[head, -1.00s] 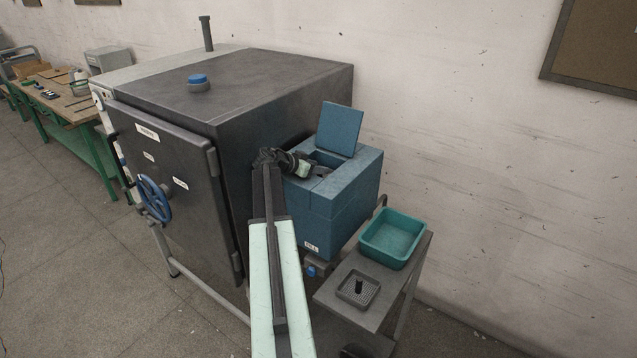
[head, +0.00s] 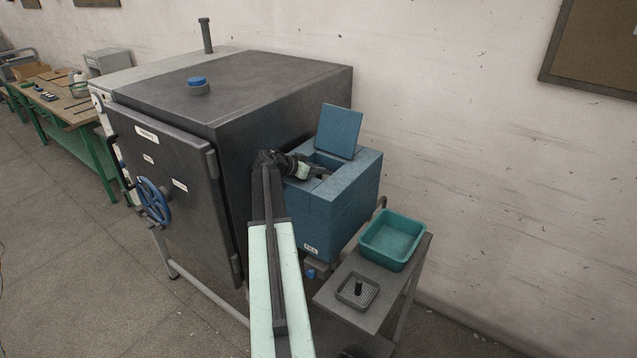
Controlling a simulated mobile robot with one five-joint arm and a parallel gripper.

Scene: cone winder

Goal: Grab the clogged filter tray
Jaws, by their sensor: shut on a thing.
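The blue box (head: 340,205) on the side of the dark cabinet has its lid (head: 339,131) standing open. My gripper (head: 318,174) reaches into its top opening from the left. It is shut on a small dark part there, which I take to be the clogged filter tray; the gripper and the box walls hide most of it. Another small grey tray (head: 357,291), with a perforated floor and a dark upright knob, sits on the side cart, apart from my gripper.
A teal bin (head: 391,239), looking empty, stands on the grey cart (head: 335,296) right of the box. The large dark cabinet (head: 180,190) with a blue handwheel stands close left of my arm. Open floor lies at the left.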

